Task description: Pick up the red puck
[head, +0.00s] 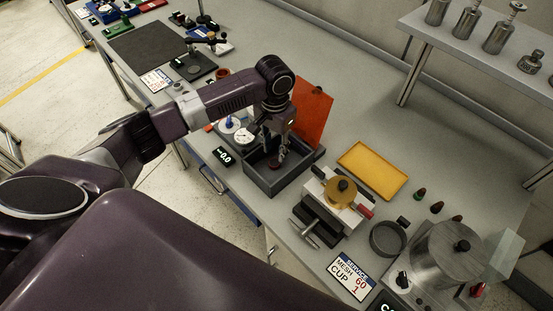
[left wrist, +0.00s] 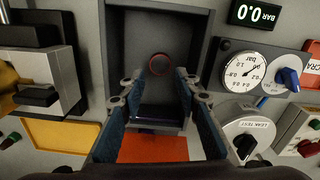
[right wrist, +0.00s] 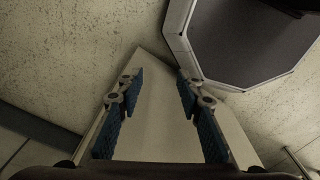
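The red puck (left wrist: 160,63) is a small dark red disc with a brighter rim. It lies on the floor of an open dark grey box (head: 262,180). In the head view the puck (head: 274,166) shows partly behind my fingers. My left gripper (head: 276,152) points down into the box, above the puck. In the left wrist view the left gripper (left wrist: 160,88) is open, with one finger on each side of the puck's line and nothing between them. My right gripper (right wrist: 160,84) is open and empty, away from the bench, over a pale surface.
An orange lid (head: 313,115) stands raised at the box's back edge. A gauge (left wrist: 244,71) and a pressure display (left wrist: 256,13) sit beside the box. A yellow tray (head: 372,170) and a vise-like fixture (head: 329,207) stand right of it. Bare bench lies behind the tray.

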